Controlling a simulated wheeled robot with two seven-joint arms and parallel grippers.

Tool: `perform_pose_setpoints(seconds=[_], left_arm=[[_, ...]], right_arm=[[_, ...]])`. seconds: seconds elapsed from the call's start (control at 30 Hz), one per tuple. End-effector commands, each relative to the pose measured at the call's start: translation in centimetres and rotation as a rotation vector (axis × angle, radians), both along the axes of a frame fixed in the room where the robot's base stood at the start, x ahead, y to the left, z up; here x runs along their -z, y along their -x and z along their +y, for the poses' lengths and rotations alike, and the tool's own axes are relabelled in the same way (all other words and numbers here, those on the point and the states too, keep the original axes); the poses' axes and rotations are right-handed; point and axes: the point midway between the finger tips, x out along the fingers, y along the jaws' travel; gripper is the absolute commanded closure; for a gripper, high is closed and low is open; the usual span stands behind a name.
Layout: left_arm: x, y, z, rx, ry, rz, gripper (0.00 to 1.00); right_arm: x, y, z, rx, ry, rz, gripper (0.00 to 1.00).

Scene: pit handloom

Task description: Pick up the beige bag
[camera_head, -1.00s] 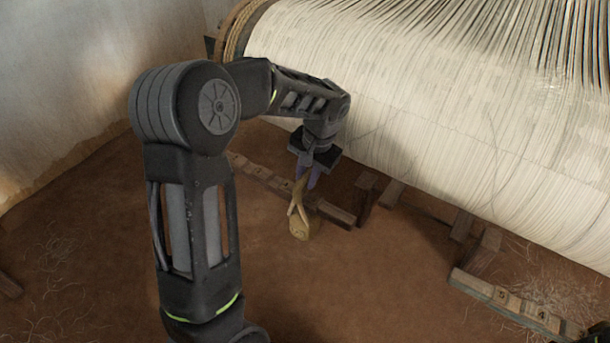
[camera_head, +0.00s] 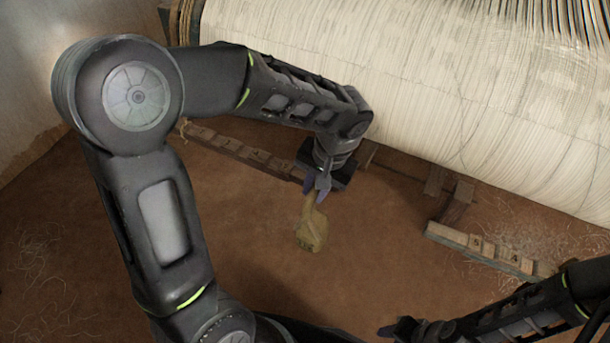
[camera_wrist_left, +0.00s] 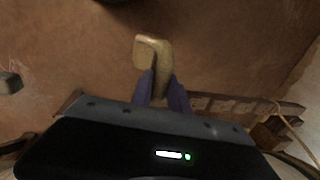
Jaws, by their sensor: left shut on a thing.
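The beige bag (camera_head: 311,232) hangs by its narrow upper part below my left gripper (camera_head: 317,188) in the head view, over the brown floor. My left gripper is shut on that upper part, its purple fingers pointing down. In the left wrist view the bag (camera_wrist_left: 154,55) shows beyond the purple fingertips (camera_wrist_left: 161,88), with part of it between them. The gap between bag and floor is hard to judge. My right gripper (camera_head: 398,331) is at the bottom right of the head view, away from the bag; its jaws are not clear.
The loom's large roll of pale warp threads (camera_head: 440,90) fills the upper right. A numbered wooden rail (camera_head: 235,150) lies behind my left gripper, another (camera_head: 485,250) to the right. Wooden posts (camera_head: 455,200) stand under the roll. The floor (camera_head: 400,260) between is mostly clear.

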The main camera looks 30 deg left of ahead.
Motion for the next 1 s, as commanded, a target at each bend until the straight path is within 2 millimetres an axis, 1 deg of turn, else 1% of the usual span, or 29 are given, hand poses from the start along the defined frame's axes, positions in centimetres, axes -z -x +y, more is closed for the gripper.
perform_pose_setpoints(seconds=[0.17, 0.77, 0.9, 1.0], left_arm=[[-0.1, 0.3, -0.6, -0.001, -0.001, -0.001, 1.00], [-0.1, 0.3, -0.6, -0.001, 0.000, -0.002, 1.00], [-0.4, 0.4, -0.2, -0.009, -0.001, -0.001, 1.00], [-0.6, 0.6, 0.7, -0.034, -0.001, 0.000, 1.00]], right_arm=[[0.0, 0.0, 0.0, 0.000, 0.000, 0.000, 0.64], [0.0, 0.0, 0.0, 0.000, 0.000, 0.000, 0.64], [-0.5, 0.0, 0.0, 0.000, 0.000, 0.000, 0.64], [-1.4, 0.0, 0.0, 0.000, 0.000, 0.000, 0.64]])
